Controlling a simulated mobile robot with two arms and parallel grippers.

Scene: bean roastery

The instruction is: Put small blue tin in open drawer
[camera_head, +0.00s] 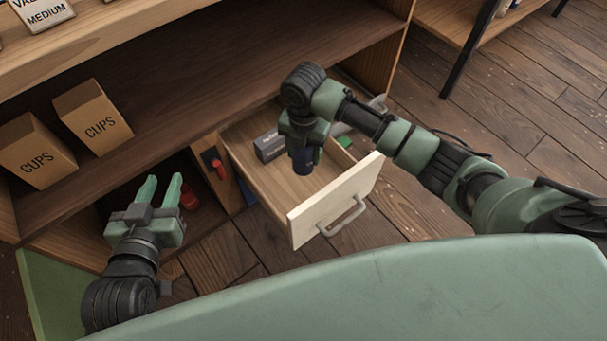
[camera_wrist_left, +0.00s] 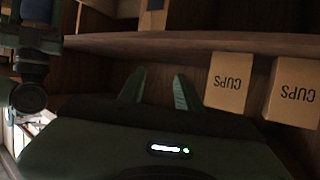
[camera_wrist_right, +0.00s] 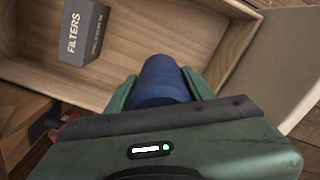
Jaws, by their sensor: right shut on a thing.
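The small blue tin (camera_wrist_right: 162,80) is between the fingers of my right gripper (camera_wrist_right: 163,90), which is shut on it. In the head view the tin (camera_head: 302,163) hangs below my right gripper (camera_head: 302,150), over the inside of the open drawer (camera_head: 325,201). I cannot tell whether the tin touches the drawer floor. The drawer is pulled out, with a pale front and a grey handle; its inside also shows in the right wrist view (camera_wrist_right: 130,20). My left gripper (camera_head: 160,190) is open and empty in front of the lower shelf, left of the drawer.
A grey FILTERS box (camera_head: 269,147) stands at the drawer's left back, and a green item (camera_head: 344,141) lies at its right back. Two CUPS boxes (camera_head: 93,116) (camera_head: 36,151) sit on the shelf at left. A red object (camera_head: 188,196) lies in the lower compartment.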

